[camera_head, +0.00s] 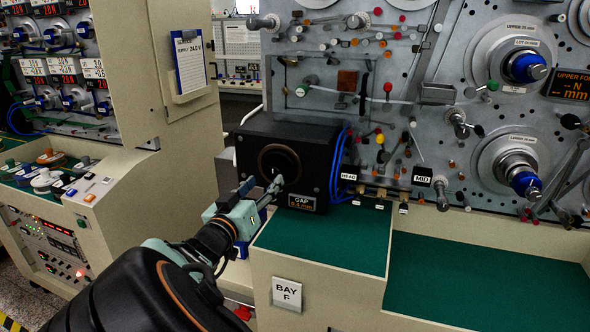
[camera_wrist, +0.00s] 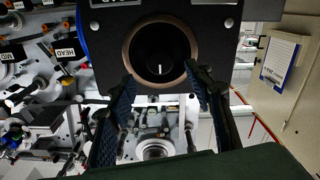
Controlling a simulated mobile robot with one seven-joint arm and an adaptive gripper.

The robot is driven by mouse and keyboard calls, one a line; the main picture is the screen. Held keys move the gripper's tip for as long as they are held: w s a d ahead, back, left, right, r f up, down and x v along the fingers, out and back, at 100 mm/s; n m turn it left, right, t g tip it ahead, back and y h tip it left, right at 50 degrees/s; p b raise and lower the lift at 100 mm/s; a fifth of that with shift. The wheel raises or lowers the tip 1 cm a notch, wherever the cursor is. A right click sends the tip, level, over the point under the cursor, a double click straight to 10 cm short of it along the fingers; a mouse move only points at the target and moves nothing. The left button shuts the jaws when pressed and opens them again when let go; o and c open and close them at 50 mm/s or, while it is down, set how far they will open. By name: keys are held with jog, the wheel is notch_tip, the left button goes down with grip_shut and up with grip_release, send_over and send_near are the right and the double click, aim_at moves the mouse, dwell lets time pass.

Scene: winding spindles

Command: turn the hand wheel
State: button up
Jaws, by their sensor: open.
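The hand wheel (camera_head: 281,161) is a dark round knob within a copper-brown ring, on the front of a black box (camera_head: 318,150). In the wrist view the hand wheel (camera_wrist: 161,46) shows at the top middle, with a short white mark on its dark face. My gripper (camera_head: 274,187) is in front of the box, overlapping the wheel's lower edge in the head view. In the wrist view my gripper (camera_wrist: 161,90) is open, its two dark pads apart on either side of the wheel's lower part. Nothing is between them, and I cannot tell whether they touch the ring.
A GAP display (camera_head: 303,203) sits low on the box; its figure is hard to read. Blue hoses (camera_head: 338,165) run beside the box. A green-topped ledge (camera_head: 325,238) lies below. The machine panel (camera_head: 450,100) at right carries spindles and knobs. A cream pillar (camera_head: 180,110) stands left.

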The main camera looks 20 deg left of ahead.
aim_at(273, 173)
jog(key=w, duration=0.6)
jog(key=shift+w+a+p, duration=0.15)
jog(key=shift+w+p, duration=0.15)
jog(key=shift+p, duration=0.05)
jog(key=c, duration=1.2)
jog(key=shift+o, duration=0.2)
